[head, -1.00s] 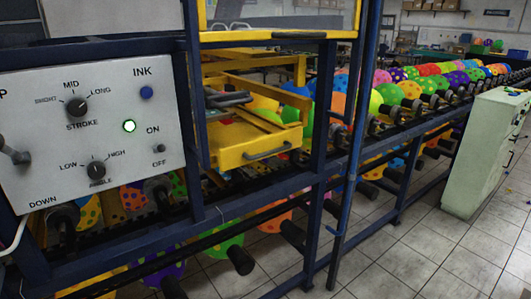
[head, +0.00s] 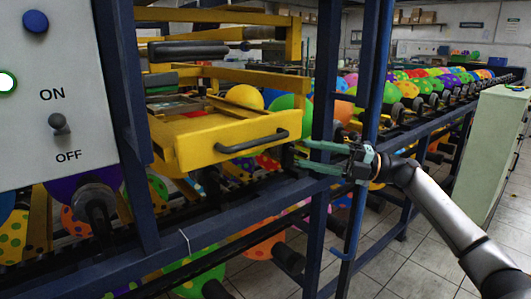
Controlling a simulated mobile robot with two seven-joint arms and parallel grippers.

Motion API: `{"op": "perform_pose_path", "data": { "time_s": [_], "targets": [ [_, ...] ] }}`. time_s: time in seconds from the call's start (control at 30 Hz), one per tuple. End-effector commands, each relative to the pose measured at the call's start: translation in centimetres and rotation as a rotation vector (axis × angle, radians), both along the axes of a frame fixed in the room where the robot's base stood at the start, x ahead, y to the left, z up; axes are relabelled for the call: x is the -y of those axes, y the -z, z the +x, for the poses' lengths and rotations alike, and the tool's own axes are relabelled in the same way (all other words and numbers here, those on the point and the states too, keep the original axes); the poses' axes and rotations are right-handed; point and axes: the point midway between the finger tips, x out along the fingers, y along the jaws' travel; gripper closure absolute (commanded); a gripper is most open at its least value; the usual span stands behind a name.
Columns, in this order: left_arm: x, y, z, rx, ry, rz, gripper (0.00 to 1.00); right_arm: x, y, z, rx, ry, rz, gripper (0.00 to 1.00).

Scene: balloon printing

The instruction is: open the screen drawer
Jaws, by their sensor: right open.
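The screen drawer (head: 195,145) is a yellow tray-like frame in the blue machine frame. A dark bar handle (head: 252,142) runs across its front. The drawer front sits at the machine's near side; how far it is pulled out I cannot tell. My right gripper (head: 302,155) is to the right of the handle, with its green fingers pointing left and spread apart. It is empty and apart from the handle. My left gripper is out of view.
Blue posts (head: 320,210) and rails stand close around my right gripper. A control panel (head: 50,90) is at the left. Colourful balloons (head: 425,85) line the conveyor behind. A pale green cabinet (head: 490,145) stands at the right, with tiled floor before it.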

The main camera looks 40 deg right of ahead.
Motion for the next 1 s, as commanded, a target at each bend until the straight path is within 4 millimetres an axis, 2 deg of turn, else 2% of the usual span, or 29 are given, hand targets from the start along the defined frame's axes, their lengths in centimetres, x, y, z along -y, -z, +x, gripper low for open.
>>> {"op": "perform_pose_path", "data": {
  "time_s": [0.13, 0.27, 0.8, 1.0],
  "targets": [
    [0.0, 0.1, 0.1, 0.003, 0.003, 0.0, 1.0, 0.2, -0.8, -0.5, 0.017, -0.013, -0.044, 0.5],
    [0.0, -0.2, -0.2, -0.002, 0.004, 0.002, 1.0, -0.6, -1.2, 0.1, 0.018, -0.016, -0.043, 0.5],
    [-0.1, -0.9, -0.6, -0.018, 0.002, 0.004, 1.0, -7.8, -2.5, 6.2, 0.019, -0.016, -0.039, 0.5],
    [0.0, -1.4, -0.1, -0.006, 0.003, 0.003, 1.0, -9.0, -2.6, 7.2, 0.017, -0.014, -0.04, 0.5]
  ]
}}
